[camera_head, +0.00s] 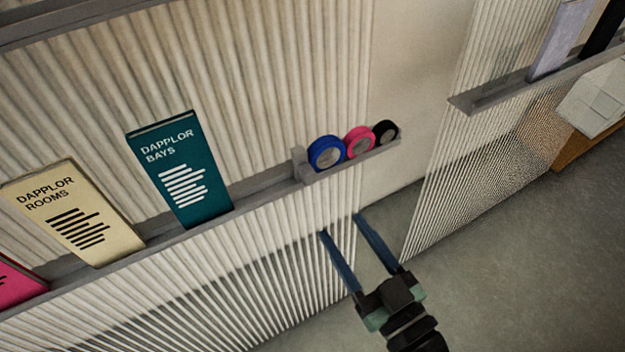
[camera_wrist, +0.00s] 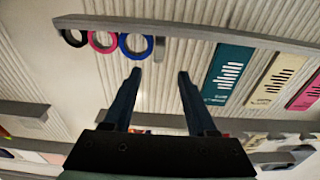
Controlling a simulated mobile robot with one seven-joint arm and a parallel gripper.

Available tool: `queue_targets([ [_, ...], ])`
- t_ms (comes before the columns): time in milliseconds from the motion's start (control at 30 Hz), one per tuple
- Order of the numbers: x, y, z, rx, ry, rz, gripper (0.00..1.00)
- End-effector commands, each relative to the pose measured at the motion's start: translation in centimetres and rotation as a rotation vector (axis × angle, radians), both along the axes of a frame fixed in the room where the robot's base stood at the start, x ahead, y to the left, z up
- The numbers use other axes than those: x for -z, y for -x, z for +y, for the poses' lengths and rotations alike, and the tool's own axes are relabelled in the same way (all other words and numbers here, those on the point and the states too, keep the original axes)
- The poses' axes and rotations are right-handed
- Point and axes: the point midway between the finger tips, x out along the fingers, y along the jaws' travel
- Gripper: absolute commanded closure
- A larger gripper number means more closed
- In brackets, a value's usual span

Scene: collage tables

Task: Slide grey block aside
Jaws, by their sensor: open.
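The grey block (camera_head: 298,162) is a small upright piece on the grey wall ledge (camera_head: 262,187), just left of the blue tape roll (camera_head: 327,153). In the wrist view, which looks upside down, the grey block (camera_wrist: 160,49) is beside the blue roll (camera_wrist: 136,46). My gripper (camera_head: 340,224) has two long blue fingers spread apart with nothing between them. It is below and in front of the ledge in the head view. In the wrist view the fingertips (camera_wrist: 159,72) point toward the ledge near the block, apart from it.
A pink roll (camera_head: 359,141) and a black roll (camera_head: 385,132) stand right of the blue one. A teal box (camera_head: 182,185) and a cream box (camera_head: 78,225) stand to the left, with clear ledge between teal box and block. Another ledge (camera_head: 500,90) is at right.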

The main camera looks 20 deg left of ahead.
Motion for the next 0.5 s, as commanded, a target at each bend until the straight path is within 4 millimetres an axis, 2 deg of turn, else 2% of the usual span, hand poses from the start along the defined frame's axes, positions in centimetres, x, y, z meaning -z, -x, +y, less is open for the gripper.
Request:
queue_targets([
  [300, -0.3, -4.1, 5.4, -0.004, 0.001, -0.001, 0.43],
  [500, -0.2, -6.1, 7.8, -0.002, 0.001, 0.0, 0.43],
])
